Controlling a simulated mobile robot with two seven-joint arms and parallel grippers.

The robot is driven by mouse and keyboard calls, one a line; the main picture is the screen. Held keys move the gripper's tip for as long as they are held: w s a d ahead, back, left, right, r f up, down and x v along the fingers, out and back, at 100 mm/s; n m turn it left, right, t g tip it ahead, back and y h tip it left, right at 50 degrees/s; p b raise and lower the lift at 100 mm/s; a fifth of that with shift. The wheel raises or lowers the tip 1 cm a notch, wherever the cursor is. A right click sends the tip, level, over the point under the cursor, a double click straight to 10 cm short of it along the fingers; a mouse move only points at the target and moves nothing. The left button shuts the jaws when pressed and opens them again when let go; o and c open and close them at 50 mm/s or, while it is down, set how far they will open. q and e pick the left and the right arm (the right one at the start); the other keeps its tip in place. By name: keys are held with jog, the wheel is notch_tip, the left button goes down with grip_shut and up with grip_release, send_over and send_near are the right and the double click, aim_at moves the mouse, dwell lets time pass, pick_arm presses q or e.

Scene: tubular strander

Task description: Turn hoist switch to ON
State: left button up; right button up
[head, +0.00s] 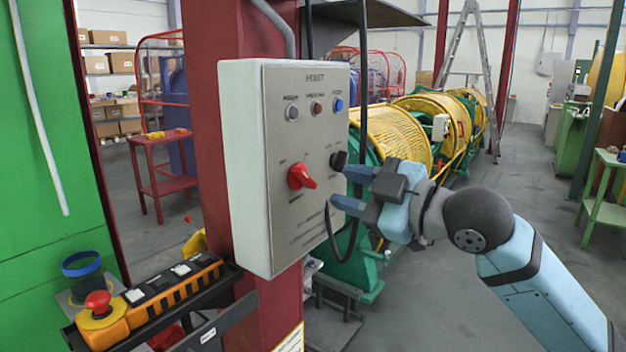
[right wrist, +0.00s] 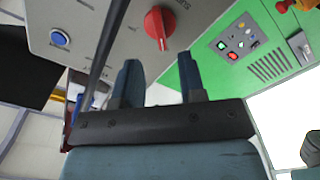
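A grey control box (head: 255,130) with a blurred heading like "HOIST" is fixed to a dark red column. A red rotary switch (head: 301,177) sits low on its face; its handle points right and slightly down. It also shows in the right wrist view (right wrist: 158,27), beyond the fingers. A black knob (head: 338,160) sits at the box's right edge. The small position labels are unreadable. My right gripper (head: 342,187) is open and empty, right of the red switch and just below the black knob, fingertips pointing at the box. My left gripper is out of view.
Small round buttons, one blue (head: 338,105), line the box's upper face. A black cable (head: 361,60) hangs in a loop beside the box, close to my right gripper. An orange button pendant (head: 160,300) lies on a shelf at lower left. Open floor (head: 440,310) lies right.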

aim_at(309, 179)
jog(key=x, duration=0.6)
jog(key=shift+w+a, duration=0.25)
jog(key=shift+a, duration=0.05)
grip_shut()
